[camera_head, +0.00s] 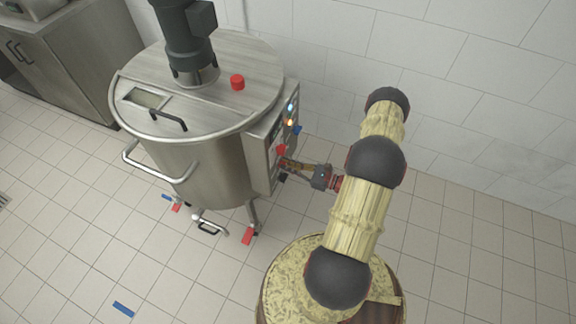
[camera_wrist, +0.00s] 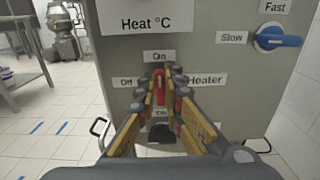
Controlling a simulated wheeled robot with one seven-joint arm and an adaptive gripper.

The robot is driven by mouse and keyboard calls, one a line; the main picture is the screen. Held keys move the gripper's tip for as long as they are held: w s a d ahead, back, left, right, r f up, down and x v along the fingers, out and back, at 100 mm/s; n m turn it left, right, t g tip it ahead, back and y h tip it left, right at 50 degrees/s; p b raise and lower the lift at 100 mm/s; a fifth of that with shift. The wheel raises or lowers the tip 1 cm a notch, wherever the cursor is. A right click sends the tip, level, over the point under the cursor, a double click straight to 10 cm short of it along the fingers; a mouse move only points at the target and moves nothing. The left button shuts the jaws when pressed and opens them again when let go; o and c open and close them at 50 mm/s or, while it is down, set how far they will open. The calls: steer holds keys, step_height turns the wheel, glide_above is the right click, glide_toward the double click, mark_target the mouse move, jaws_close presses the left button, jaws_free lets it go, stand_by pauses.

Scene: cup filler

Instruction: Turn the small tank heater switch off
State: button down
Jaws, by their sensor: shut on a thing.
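The small tank (camera_head: 205,170) is a steel vessel with a grey control box (camera_head: 262,160) on its right side. In the wrist view the heater switch (camera_wrist: 159,83) is a red handle on the box front, standing roughly upright. My gripper (camera_wrist: 160,76) is shut on the red handle, with a finger on each side. The fingers hide part of the switch. In the head view my gripper (camera_head: 291,164) is at the box front.
A blue speed knob (camera_wrist: 277,40) with Slow and Fast labels is at the upper right of the panel. A black knob (camera_wrist: 161,133) is below the switch. A steel cabinet (camera_head: 70,55) stands at the back left. The floor at front left is mostly clear.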

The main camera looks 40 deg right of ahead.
steer(key=shift+n, duration=0.3)
steer(key=n, duration=0.2)
steer(key=n+b, duration=0.1)
steer(key=n, duration=0.5)
steer(key=shift+s+a+f+b, duration=0.15)
steer(key=shift+a+f+b, duration=0.15)
steer(key=shift+a, duration=0.1)
steer(key=n, duration=0.2)
steer(key=n+b, duration=0.1)
steer(key=n, duration=0.1)
steer(key=shift+a+f+n, duration=0.1)
steer(key=shift+f+n, duration=0.1)
steer(key=shift+n, duration=0.2)
steer(key=n+b, duration=0.1)
steer(key=n, duration=0.3)
steer(key=shift+s+f+b, duration=0.1)
steer(key=shift+f+b, duration=0.1)
steer(key=shift+b, duration=0.15)
steer(key=shift+a+n, duration=0.1)
steer(key=shift+n, duration=0.2)
steer(key=c, duration=2)
jaws_free()
steer(key=shift+o, duration=0.4)
